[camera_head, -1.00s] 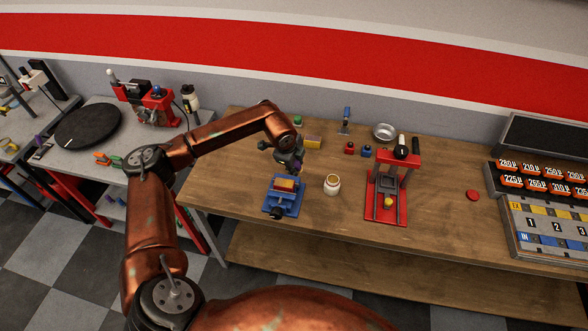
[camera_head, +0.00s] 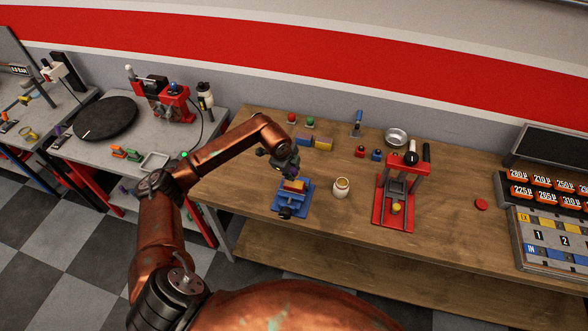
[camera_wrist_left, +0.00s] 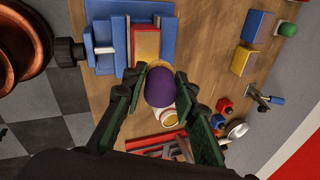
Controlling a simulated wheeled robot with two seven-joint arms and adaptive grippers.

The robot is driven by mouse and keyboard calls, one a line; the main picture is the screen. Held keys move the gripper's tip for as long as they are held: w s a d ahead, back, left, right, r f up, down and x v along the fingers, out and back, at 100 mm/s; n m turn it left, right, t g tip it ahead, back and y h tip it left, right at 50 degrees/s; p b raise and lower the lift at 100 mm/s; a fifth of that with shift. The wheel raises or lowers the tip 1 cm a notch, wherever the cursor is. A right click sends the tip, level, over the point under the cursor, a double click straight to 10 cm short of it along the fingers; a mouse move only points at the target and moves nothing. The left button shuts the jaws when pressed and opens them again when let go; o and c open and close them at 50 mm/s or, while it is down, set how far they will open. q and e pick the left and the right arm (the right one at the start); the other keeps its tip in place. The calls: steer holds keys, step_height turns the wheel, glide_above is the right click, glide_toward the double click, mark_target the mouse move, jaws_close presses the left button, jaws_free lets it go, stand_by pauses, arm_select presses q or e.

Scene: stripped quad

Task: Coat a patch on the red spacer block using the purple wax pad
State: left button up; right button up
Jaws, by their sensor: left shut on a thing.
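The red spacer block (camera_head: 295,187), with yellow on it, is held in a blue vise (camera_head: 291,206) on the wooden bench. In the left wrist view the block (camera_wrist_left: 146,45) sits between the jaws of the blue vise (camera_wrist_left: 108,62). My left gripper (camera_head: 289,170) is over the vise, close to the block. In the left wrist view my left gripper (camera_wrist_left: 160,92) is shut on the rounded purple wax pad (camera_wrist_left: 160,87). The pad is beside the block's near edge; I cannot tell whether they touch. My right gripper is not in view.
A pale jar (camera_head: 341,188) stands just right of the vise, with a red press (camera_head: 382,222) further right. Behind are a blue block (camera_head: 303,140), a yellow block (camera_head: 323,143) and a metal bowl (camera_head: 396,136). The bench front right of the press is mostly clear.

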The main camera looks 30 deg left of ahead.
arm_select(q)
step_height(320, 180, down, 4)
steer(key=shift+f+b, duration=0.1)
steer(key=shift+b, duration=0.9)
steer(key=shift+a+f, duration=0.1)
steer(key=shift+f, duration=0.3)
steer(key=shift+a, duration=0.35)
steer(key=a, duration=0.1)
steer(key=s+a, duration=0.1)
steer(key=a, duration=0.1)
steer(key=shift+f, duration=0.1)
steer(key=shift+d, duration=0.25)
steer(key=d, duration=0.1)
steer(key=w+d, duration=0.1)
steer(key=d, duration=0.1)
steer(key=shift+d, duration=0.1)
steer(key=shift+d+r, duration=0.2)
step_height(320, 180, up, 3)
steer(key=shift+f+p, duration=0.2)
steer(key=shift+p, duration=0.45)
steer(key=shift+a+r+p, duration=0.1)
steer(key=shift+r+p, duration=1.2)
steer(key=shift+r, duration=1.35)
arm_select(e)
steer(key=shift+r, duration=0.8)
